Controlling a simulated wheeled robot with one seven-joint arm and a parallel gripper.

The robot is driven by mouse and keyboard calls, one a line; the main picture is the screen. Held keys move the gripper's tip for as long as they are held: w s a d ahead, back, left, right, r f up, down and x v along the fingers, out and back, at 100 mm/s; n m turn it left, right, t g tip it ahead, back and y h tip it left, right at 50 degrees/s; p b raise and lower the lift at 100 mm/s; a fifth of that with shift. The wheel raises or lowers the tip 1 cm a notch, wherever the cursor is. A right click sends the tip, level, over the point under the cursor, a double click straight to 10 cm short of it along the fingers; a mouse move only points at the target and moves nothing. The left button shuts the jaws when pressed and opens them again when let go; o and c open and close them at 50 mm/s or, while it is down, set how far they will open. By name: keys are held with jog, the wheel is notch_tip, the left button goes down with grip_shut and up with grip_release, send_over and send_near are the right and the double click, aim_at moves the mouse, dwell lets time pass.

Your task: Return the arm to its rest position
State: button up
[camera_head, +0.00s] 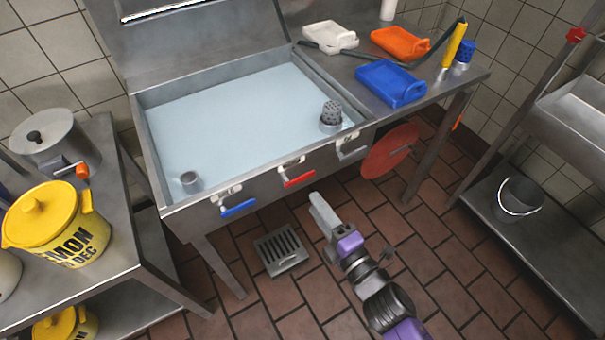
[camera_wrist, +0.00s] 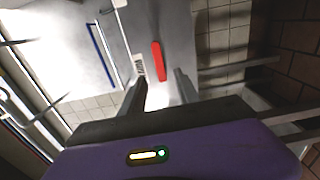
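My arm reaches up from the lower right in the head view, with its purple and grey links over the tiled floor. My gripper (camera_head: 320,208) is in front of the sink (camera_head: 160,200), below its red handle (camera_head: 298,179). In the wrist view, the two fingers of my gripper (camera_wrist: 161,88) stand apart with nothing held between them. The red handle (camera_wrist: 158,60) shows just beyond the fingertips in that view. I cannot tell the exact distance between them.
A blue handle (camera_head: 238,208) is also on the sink's front. A steel table (camera_head: 105,260) with a yellow pot (camera_head: 45,220) stands left. Blue (camera_head: 391,82), white and orange trays lie on the right counter. A bucket (camera_head: 519,197) sits on a right shelf. Floor around my arm is open.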

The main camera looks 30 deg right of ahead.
jog(key=s+r+m+g, duration=0.1)
jog(key=s+r+m, duration=0.2)
jog(key=s+m, duration=0.3)
jog(key=s+a+r+m+g, duration=0.1)
jog(key=s+r+m, duration=0.2)
jog(key=s+m, duration=0.3)
jog(key=s+a+r+m+g, duration=0.1)
jog(key=s+r+m, duration=0.3)
jog(key=s, duration=1)
jog(key=shift+s+m+p, duration=0.3)
jog(key=shift+s+m, duration=0.05)
jog(key=shift+m, duration=0.75)
jog(key=shift+a, duration=0.1)
